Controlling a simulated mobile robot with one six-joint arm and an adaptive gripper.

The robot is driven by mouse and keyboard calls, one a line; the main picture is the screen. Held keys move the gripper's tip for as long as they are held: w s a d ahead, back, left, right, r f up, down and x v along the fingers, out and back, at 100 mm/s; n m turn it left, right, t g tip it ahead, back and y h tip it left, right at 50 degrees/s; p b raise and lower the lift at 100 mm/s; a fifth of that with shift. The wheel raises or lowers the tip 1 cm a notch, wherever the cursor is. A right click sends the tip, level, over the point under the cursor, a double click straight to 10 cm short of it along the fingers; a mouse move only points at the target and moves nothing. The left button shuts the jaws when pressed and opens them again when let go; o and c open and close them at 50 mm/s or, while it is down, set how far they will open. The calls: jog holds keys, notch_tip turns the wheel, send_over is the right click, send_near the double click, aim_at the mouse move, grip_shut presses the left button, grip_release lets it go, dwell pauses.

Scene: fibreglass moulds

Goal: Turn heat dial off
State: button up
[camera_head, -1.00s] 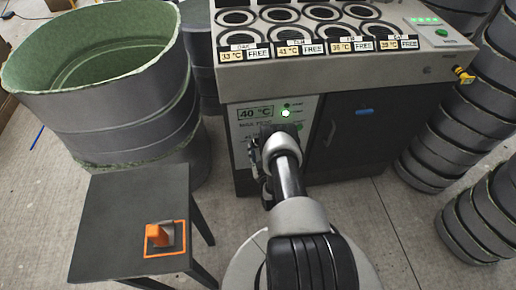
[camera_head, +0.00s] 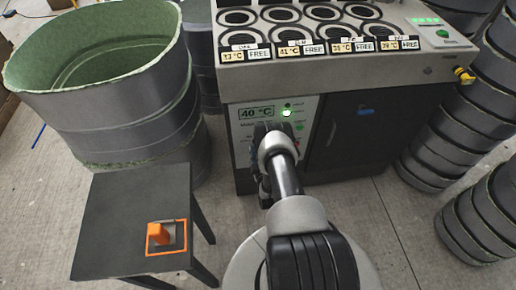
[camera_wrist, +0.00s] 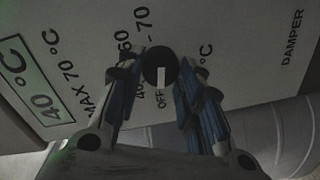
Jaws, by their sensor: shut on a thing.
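The heat dial (camera_wrist: 160,67) is a round black knob with a white mark on the pale control panel (camera_wrist: 240,60). In the wrist view the white mark points toward the printed OFF, at the lower side of the dial. Printed numbers stand around it, partly covered by my fingers. My gripper (camera_wrist: 162,82) has one finger on each side of the dial and is shut on it. In the head view my arm and wrist hide the dial; the panel's display (camera_head: 256,113) reads 40 °C, beside a lit green lamp (camera_head: 286,112).
The panel is on a grey cabinet with a dark door (camera_head: 362,130) and round wells on top. A small dark table (camera_head: 115,225) with an orange-framed switch (camera_head: 158,235) stands at left. A large green-lined tub (camera_head: 110,110) is behind it. Stacked dark rings (camera_head: 455,140) stand at right.

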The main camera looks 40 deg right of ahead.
jog(key=shift+w+r+n, duration=0.1)
jog(key=shift+n, duration=0.2)
jog(key=o, duration=1.1)
jog(key=shift+c, duration=0.2)
jog(key=v, duration=1.2)
